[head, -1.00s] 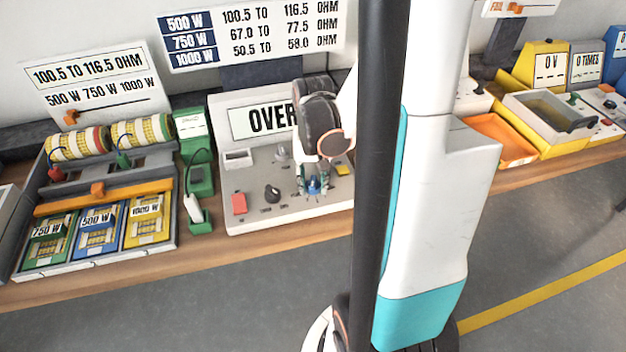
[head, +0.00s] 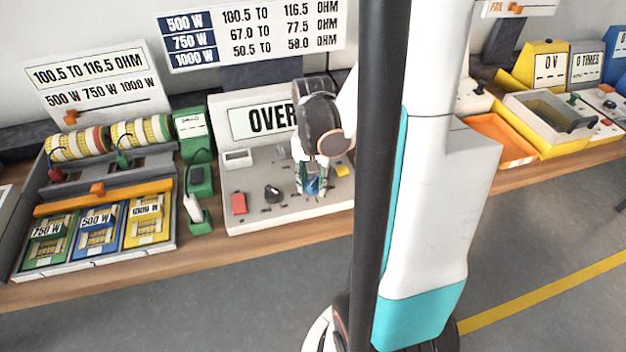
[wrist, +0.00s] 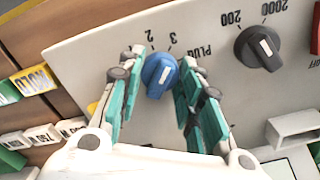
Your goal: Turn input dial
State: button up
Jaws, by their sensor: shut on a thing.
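The blue input dial (wrist: 160,74) is on the light grey panel of the meter, with a white mark on its face. Labels around it read 2, 3 and PLUG, upside down in the wrist view. My gripper (wrist: 162,66) has its teal-padded fingers on both sides of the dial and is shut on it. In the head view my gripper (head: 312,180) points down at the front right part of the meter panel (head: 265,215), and the dial is mostly hidden between the fingers. The meter's display (head: 262,122) reads "OVER", its right end covered by my wrist.
A black range dial (wrist: 258,48) marked 200 and 2000 stands beside the blue dial, with a red switch (head: 239,203) beyond it. A green probe holder (head: 197,180) and a tray of coloured resistor bins (head: 95,262) lie left of the meter.

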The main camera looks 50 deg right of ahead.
aim_at(312, 181)
jog(key=o, duration=1.1)
jog(key=shift+r, duration=3.75)
jog(key=shift+w+a, duration=0.1)
